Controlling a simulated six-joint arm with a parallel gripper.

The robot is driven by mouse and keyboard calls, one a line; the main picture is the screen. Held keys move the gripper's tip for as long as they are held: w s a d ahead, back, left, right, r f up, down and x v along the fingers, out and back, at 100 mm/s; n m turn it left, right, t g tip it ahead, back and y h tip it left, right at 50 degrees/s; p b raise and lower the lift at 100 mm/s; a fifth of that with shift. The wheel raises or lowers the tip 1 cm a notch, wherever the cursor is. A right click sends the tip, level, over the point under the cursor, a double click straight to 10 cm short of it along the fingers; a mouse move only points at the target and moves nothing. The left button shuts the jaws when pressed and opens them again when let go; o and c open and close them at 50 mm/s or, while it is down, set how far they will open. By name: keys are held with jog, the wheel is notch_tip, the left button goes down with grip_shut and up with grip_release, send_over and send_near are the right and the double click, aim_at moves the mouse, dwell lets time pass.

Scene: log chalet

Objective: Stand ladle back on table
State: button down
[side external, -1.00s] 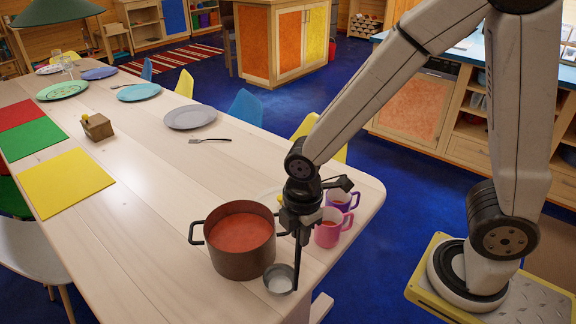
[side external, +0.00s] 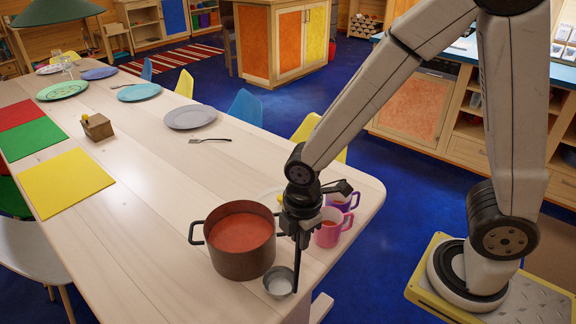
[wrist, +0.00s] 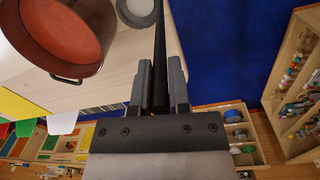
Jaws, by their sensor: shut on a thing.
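The ladle has a grey metal bowl (side external: 279,283) and a long black handle (wrist: 160,40). My gripper (side external: 299,228) is shut on the handle, and both fingers (wrist: 160,85) flank it in the wrist view. The handle is near upright, with the bowl at its lower end, right of the pot's foot. The bowl is at or just above the wooden table (side external: 150,215), near its right edge; I cannot tell if it touches. In the wrist view the bowl (wrist: 138,12) shows partly at the top edge.
A brown two-handled pot (side external: 242,262) of red soup stands close left of the ladle. A pink mug (side external: 327,236) and a purple mug (side external: 342,200) stand behind my gripper to the right. A plate partly shows behind my gripper.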

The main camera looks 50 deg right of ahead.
jog(key=shift+f, duration=0.5)
dwell(0.8)
jog(key=c, duration=0.5)
grip_release()
jog(key=shift+s+r, duration=0.15)
jog(key=shift+r, duration=3.75)
jog(key=d+f+m+t, duration=0.2)
jog(key=d+m, duration=0.7)
jog(key=m, duration=0.6)
jog(key=shift+s+f, duration=0.15)
jog(key=shift+f, duration=0.7)
